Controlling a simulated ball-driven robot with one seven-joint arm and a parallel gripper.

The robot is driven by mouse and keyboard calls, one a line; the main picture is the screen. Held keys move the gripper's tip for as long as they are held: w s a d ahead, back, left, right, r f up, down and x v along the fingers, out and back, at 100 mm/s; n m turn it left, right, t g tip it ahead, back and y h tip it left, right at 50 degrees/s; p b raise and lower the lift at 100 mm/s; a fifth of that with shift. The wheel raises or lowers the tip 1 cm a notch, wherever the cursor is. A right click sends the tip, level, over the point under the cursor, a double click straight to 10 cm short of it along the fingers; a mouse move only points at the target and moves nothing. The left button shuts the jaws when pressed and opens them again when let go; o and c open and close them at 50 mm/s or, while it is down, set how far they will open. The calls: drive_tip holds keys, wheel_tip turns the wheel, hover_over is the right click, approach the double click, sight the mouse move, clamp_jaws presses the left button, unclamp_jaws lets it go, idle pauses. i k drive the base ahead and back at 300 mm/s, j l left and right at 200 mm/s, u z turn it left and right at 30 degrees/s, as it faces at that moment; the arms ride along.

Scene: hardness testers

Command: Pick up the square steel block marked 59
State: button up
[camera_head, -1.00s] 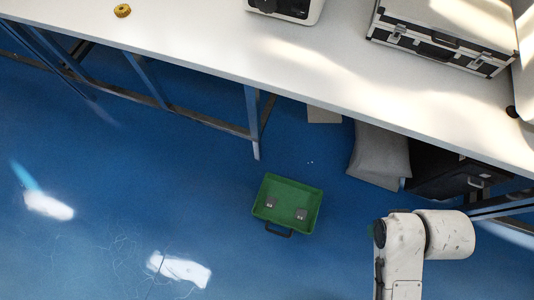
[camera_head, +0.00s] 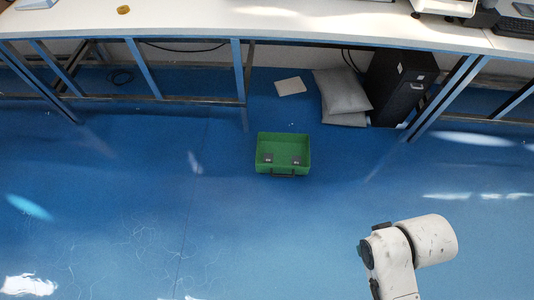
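A green open box (camera_head: 283,142) with a dark handle at its front sits on the blue floor, just in front of the workbench. Two small grey blocks lie inside it, a left block (camera_head: 268,158) and a right block (camera_head: 295,161). They are too small for me to read any marking, so I cannot tell which one is marked 59. My white arm shows at the lower right, apart from the box. My gripper is outside the view.
A long white workbench (camera_head: 300,25) on blue metal legs spans the back. Under it are grey cushions (camera_head: 342,92), a black cabinet (camera_head: 402,85) and a flat pale piece (camera_head: 290,86). The floor (camera_head: 200,220) in front of the box is clear.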

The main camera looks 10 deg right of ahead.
sight(268, 158)
drive_tip(key=k+j, duration=0.25)
drive_tip(key=k, duration=0.2)
drive_tip(key=i+u, duration=0.1)
drive_tip(key=u, duration=0.25)
drive_tip(key=i+l+u, duration=0.2)
drive_tip(key=i+u, duration=0.15)
drive_tip(key=i+l+u, duration=0.4)
drive_tip(key=i+l, duration=1.05)
drive_tip(key=l, duration=0.1)
